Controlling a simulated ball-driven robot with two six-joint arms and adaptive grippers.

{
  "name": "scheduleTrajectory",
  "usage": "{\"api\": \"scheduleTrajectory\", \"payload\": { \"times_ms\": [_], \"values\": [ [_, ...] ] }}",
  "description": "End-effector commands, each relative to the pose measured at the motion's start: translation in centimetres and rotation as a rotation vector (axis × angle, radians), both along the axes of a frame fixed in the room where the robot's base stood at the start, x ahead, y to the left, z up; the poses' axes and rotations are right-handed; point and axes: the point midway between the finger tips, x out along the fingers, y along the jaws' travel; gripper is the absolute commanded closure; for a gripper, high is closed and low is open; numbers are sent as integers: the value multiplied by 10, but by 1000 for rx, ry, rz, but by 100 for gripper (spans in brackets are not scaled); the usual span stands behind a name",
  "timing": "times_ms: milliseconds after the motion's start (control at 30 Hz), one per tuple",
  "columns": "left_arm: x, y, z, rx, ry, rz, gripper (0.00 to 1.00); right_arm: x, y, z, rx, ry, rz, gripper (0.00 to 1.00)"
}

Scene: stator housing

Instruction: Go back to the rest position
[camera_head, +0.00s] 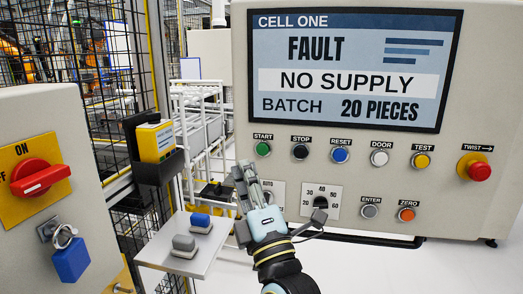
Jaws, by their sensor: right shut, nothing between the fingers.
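My right gripper (243,174) shows at the lower middle, its arm coming up from the bottom edge. Its fingers are shut with nothing between them. It is in front of the lower left part of the control panel (490,120) and hides part of a selector plate there. My left gripper is not in view.
A small shelf (158,251) holds a blue-topped block (200,221) and a grey block (184,244), left of my right gripper. At left are a red rotary switch (38,178) and a blue padlock (71,260). A yellow box (156,141) hangs by the mesh fence.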

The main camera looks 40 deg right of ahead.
Motion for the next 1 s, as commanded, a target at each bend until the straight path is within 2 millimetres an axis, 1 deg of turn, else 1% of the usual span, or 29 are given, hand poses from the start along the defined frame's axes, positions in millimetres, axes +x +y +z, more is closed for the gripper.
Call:
{"api": "scheduleTrajectory", "payload": {
  "times_ms": [433,500,567,600,667,700,767,800,867,900,967,1000],
  "values": [
    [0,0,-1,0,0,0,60,0,0,-2,0,1,0,100],
    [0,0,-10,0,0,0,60,-1,0,-12,-1,5,0,100],
    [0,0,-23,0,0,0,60,-3,-1,-29,-5,13,2,100],
    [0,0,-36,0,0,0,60,-4,-2,-52,-9,34,2,100],
    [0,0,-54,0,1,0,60,-5,-2,-96,-22,91,6,100],
    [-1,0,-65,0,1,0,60,-6,-2,-128,-32,141,14,100],
    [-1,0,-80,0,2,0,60,-8,-1,-178,-23,225,40,100],
    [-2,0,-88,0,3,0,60,-10,0,-212,-6,283,63,100],
    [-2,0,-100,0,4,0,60,-16,1,-262,36,370,101,100],
    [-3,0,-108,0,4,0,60,-22,2,-295,70,430,123,100],
    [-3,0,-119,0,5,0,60,-33,3,-344,132,520,157,100],
    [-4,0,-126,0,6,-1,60,-42,3,-377,178,580,174,100]
  ]
}}
